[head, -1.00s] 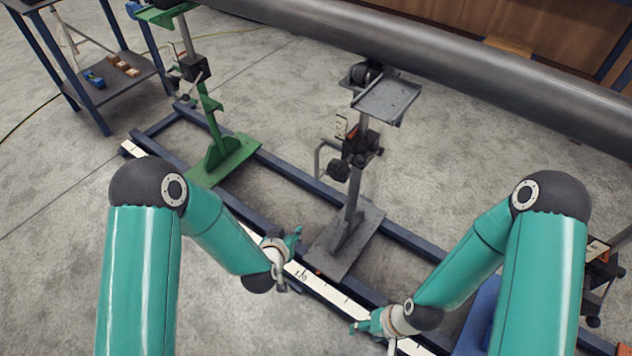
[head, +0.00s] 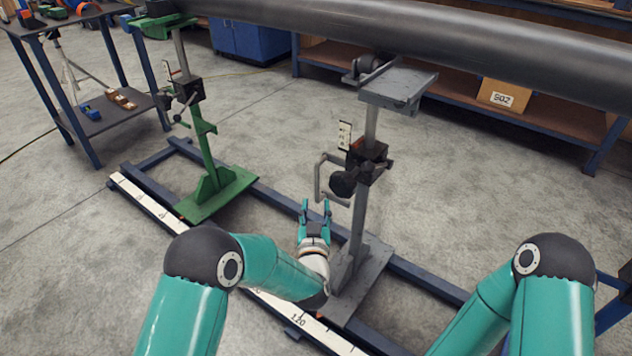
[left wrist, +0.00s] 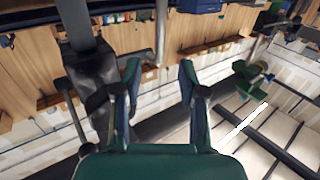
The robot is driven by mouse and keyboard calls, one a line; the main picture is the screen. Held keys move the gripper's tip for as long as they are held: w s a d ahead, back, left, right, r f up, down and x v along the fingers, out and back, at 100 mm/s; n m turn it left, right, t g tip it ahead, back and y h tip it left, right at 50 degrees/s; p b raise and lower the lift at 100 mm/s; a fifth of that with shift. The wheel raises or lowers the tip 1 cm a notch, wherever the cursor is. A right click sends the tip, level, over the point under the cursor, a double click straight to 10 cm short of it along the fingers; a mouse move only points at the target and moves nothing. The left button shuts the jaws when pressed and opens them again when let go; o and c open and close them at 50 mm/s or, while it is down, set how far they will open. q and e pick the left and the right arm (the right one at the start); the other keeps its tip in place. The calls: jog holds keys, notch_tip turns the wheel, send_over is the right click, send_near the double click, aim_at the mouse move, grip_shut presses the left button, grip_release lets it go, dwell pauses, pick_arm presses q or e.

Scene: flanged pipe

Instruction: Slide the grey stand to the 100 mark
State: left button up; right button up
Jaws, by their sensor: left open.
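The grey stand (head: 363,210) stands upright on the blue rail frame, its base plate (head: 372,283) near the 120 label of the white scale (head: 335,341). Part of the scale, further left, is hidden behind my left arm; I cannot read a 100 mark. My left gripper (head: 315,207) is open and empty, just left of the stand's post, below its crank handle (head: 322,178). My right gripper is out of view.
A green stand (head: 207,165) stands further left on the same rails (head: 270,190). A big grey pipe (head: 460,45) runs overhead. A blue table (head: 85,75) is at the far left. Concrete floor lies clear between the two stands, beyond the rails.

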aim_at(317, 181)
pick_arm(q)
jog(key=w+b, duration=0.1)
jog(key=w, duration=0.4)
jog(key=w+b, duration=0.1)
jog(key=w, duration=0.5)
jog(key=shift+w+d, duration=0.2)
jog(key=shift+w, duration=0.1)
grip_shut()
